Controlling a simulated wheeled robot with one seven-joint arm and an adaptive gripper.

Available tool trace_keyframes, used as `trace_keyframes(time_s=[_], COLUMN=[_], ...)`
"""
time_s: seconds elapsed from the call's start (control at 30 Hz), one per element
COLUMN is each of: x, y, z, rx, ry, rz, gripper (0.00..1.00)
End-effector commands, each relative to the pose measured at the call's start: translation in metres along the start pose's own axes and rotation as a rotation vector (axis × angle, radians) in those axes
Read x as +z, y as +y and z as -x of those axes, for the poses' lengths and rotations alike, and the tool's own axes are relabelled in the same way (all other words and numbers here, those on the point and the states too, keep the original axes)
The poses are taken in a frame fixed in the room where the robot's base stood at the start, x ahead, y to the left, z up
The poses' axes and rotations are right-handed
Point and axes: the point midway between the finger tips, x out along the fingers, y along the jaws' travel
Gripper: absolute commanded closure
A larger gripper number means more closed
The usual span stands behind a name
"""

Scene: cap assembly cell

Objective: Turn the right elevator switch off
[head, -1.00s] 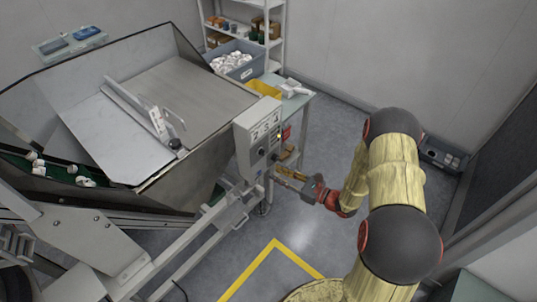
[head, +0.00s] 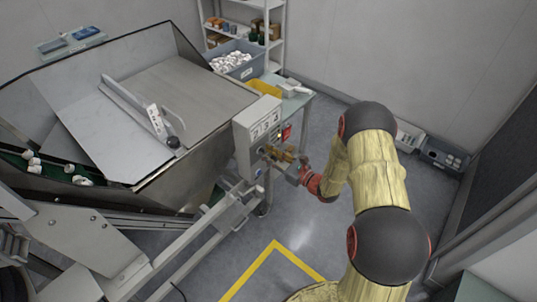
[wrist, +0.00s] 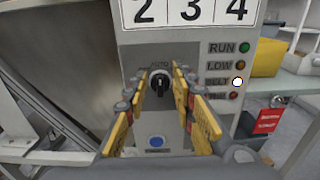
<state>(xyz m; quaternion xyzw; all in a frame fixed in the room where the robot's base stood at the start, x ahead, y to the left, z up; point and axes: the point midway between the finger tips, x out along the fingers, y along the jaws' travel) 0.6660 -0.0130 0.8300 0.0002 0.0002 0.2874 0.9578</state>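The grey control box (head: 256,128) is fixed to the side of the hopper and also fills the middle of the wrist view (wrist: 200,20). I cannot tell the switch's setting for certain. My gripper (wrist: 158,98) is open, its yellow fingers on either side of the switch. Contact with the switch does not show. In the head view my gripper (head: 276,154) is at the lower front of the box and hides the switch.
A blue button (wrist: 155,142) is below the switch. A column of indicator lights (wrist: 241,65) is to the right, one glowing bright. A red tag (wrist: 268,121) hangs farther right. A bench (head: 297,105) stands behind the box. The floor (head: 310,215) in front is clear.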

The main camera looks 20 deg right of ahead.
Motion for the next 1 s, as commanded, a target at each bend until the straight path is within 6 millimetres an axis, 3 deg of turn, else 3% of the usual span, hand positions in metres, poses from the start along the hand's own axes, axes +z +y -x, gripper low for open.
trace_keyframes(time_s=[0.17, 0.6, 1.0], x=[0.0002, 0.0002, 0.0001], y=[0.0, 0.0001, 0.0002], z=[0.0002, 0.0004, 0.0004], rx=[0.0, 0.0, 0.001], ry=[0.0, 0.0, 0.0], rz=[0.0, 0.0, 0.002], gripper=[0.75, 1.0, 1.0])
